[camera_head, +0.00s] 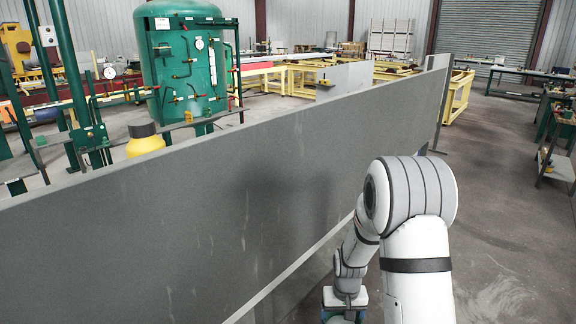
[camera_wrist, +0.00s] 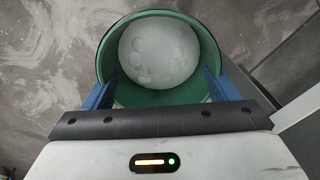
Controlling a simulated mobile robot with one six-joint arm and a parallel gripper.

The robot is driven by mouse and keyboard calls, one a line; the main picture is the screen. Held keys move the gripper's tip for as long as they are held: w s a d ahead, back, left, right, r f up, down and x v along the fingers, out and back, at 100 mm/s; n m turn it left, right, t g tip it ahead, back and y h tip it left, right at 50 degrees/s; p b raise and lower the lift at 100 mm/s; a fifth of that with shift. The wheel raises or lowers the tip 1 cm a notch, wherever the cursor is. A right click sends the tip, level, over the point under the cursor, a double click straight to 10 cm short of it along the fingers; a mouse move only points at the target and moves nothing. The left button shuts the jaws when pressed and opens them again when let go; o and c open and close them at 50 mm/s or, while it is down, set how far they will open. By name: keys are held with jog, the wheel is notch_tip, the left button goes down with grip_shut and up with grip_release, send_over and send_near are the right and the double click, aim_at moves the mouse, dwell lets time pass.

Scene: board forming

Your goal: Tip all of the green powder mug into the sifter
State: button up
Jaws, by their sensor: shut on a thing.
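The green mug (camera_wrist: 104,55) is in the wrist view, seen from above into its mouth. A rounded heap of pale grey-white powder (camera_wrist: 158,50) lies inside it. My gripper (camera_wrist: 160,90) is shut on the mug, with one blue finger at each side of its wall. In the head view my gripper (camera_head: 345,298) is low at the bottom edge, and only a sliver of green shows below it. The sifter is in neither view.
A long upright grey panel (camera_head: 225,205) crosses the head view, close to my arm. Bare concrete floor (camera_head: 505,230) lies to the right. A green tank (camera_head: 190,65) and yellow frames (camera_head: 290,78) stand beyond the panel. A light panel edge (camera_wrist: 298,108) shows at the wrist view's right.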

jog(key=shift+r, duration=0.1)
notch_tip(320, 180, up, 6)
jog(key=p, duration=0.3)
notch_tip(320, 180, down, 6)
jog(key=b, duration=0.3)
jog(key=shift+d+f, duration=0.1)
jog(key=shift+f, duration=0.1)
jog(key=shift+r, duration=0.1)
jog(key=shift+r, duration=0.1)
notch_tip(320, 180, up, 6)
jog(key=p, duration=0.3)
notch_tip(320, 180, down, 6)
jog(key=b, duration=0.3)
jog(key=shift+f, duration=0.2)
jog(key=shift+r, duration=0.1)
